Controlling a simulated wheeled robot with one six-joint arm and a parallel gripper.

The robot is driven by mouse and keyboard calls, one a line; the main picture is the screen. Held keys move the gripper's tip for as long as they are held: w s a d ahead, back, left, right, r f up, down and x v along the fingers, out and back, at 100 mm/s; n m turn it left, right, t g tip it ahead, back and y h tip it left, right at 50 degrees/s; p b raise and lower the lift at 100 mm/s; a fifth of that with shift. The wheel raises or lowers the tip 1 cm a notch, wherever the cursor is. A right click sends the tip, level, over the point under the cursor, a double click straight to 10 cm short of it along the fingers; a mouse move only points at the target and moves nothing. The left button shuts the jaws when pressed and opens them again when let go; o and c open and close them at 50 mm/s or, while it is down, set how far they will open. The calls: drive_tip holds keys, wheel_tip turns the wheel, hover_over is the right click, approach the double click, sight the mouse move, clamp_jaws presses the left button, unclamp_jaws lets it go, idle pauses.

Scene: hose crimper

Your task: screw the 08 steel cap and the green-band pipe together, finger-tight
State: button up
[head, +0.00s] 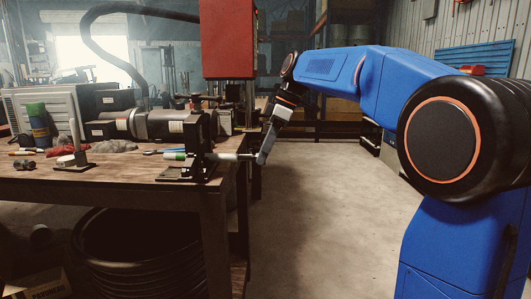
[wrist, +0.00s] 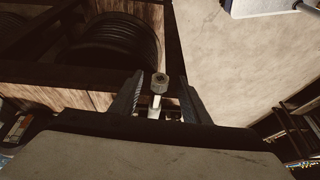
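The green-band pipe (head: 175,155) lies level in a dark clamp block at the bench's right front corner. Its silver length (head: 225,156) reaches right, past the bench edge. My gripper (head: 263,158) is beside that right end, its fingers pointing down. In the wrist view my gripper's two fingers (wrist: 160,88) stand apart, with gaps on both sides of a small grey hex piece. This piece looks like the steel cap (wrist: 159,82); a pale part shows just below it. I cannot tell whether the cap touches the pipe or how far it is threaded.
The wooden bench (head: 110,185) carries a motor-like machine (head: 140,124), an upright white rod (head: 76,135) and small tools. Coiled black hoses (head: 135,250) lie under the bench. The floor (head: 330,220) to the right is clear.

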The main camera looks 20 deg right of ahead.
drive_tip(key=shift+r, duration=0.1)
drive_tip(key=v, duration=1.7)
drive_tip(key=shift+d+r, duration=0.1)
drive_tip(key=shift+c, duration=1)
wheel_tip(320, 180, down, 18)
drive_tip(key=s+d+m+t+y, duration=0.15)
drive_tip(key=m+t+y, duration=0.35)
drive_tip(key=m+y, duration=0.75)
drive_tip(key=shift+n, duration=0.35)
drive_tip(key=shift+x, duration=5.1)
drive_tip(key=shift+s, duration=0.1)
drive_tip(key=shift+c, duration=0.5)
